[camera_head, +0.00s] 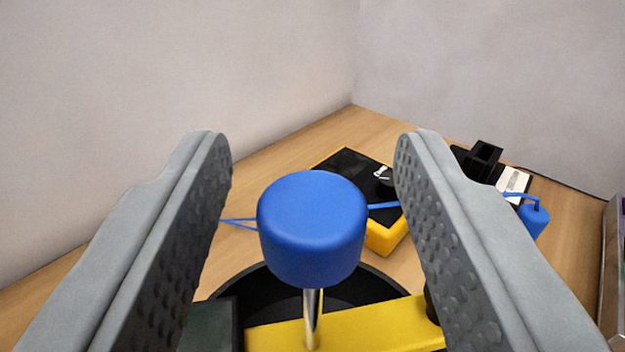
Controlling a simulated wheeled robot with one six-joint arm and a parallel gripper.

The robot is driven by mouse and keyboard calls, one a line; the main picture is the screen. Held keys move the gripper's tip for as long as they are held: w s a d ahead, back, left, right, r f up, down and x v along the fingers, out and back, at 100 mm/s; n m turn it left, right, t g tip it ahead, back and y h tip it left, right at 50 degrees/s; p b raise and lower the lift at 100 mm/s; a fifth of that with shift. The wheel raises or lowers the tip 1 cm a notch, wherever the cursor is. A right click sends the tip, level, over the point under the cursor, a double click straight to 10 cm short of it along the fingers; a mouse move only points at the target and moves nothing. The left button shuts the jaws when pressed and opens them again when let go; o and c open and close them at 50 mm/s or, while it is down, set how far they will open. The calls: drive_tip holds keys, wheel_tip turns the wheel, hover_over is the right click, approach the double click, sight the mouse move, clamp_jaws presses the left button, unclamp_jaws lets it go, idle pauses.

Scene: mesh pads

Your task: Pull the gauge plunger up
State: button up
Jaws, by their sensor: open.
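The gauge plunger has a blue rounded knob (312,228) on a thin metal rod (312,318). The rod rises from a yellow bar (375,332) over a round black housing (368,284). My gripper (310,145) is open, with one grey dimpled finger on each side of the knob. A gap shows between the knob and each finger in the picture. How far the fingertips reach past the knob is hard to tell. The lower end of the rod and much of the housing are hidden or cut off by the frame's lower edge.
A yellow and black device (385,237) lies on the wooden table (270,170) behind the knob, with a blue cord (384,205) by it. A black part (484,160), a white card (514,181) and a blue cylinder (533,221) are at right. Walls close the back.

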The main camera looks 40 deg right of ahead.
drive_tip(key=v, duration=1.6)
drive_tip(key=shift+s+a, duration=0.25)
drive_tip(key=shift+a, duration=0.05)
drive_tip(key=shift+a, duration=0.1)
